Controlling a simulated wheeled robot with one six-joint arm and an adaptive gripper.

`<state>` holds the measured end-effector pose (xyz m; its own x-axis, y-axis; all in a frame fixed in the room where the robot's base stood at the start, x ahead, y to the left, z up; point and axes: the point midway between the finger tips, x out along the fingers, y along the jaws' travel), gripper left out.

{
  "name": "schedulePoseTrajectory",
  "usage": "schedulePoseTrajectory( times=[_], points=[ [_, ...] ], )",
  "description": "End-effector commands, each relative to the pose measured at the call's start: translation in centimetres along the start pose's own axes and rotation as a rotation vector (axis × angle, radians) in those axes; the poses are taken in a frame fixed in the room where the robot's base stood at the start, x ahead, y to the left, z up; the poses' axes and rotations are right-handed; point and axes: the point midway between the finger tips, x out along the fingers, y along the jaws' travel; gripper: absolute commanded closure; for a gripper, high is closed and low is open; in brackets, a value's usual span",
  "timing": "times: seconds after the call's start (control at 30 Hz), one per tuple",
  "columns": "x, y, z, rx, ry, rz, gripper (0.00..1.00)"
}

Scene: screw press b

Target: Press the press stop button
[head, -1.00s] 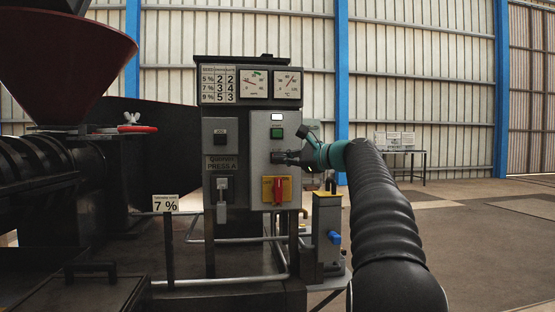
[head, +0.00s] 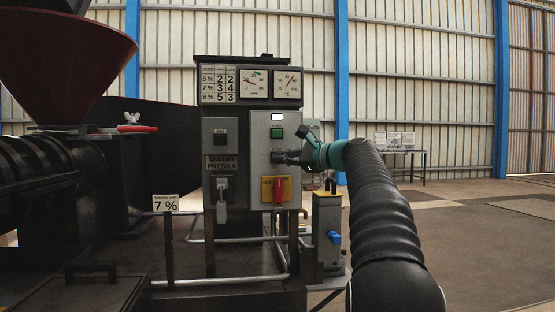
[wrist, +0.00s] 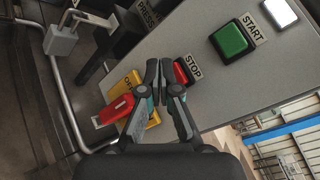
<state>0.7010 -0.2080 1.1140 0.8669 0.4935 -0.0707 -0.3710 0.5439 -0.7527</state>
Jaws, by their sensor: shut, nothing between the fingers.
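The red stop button (wrist: 181,72) shows in the wrist view beside its STOP label (wrist: 193,66), on the grey control panel (wrist: 205,90). My gripper (wrist: 158,68) is shut and empty. Its fingertips overlap the left edge of the button in that view; I cannot tell whether they touch it. In the head view my gripper (head: 280,157) is at the panel, below the green start button (head: 277,132), and hides the stop button. The start button also shows in the wrist view (wrist: 231,40).
A red switch handle (head: 278,190) on a yellow plate sits below my gripper. A white indicator (head: 277,117) is above the start button. Open floor lies right.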

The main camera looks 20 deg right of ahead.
Motion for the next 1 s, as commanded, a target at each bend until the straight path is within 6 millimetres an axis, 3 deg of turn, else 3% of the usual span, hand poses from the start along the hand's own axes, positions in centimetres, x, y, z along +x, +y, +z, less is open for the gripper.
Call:
schedulePoseTrajectory(
  times=[1.0],
  points=[
    [0.71,-0.48,-0.53,0.001,0.000,0.001,1.00]
  ],
)
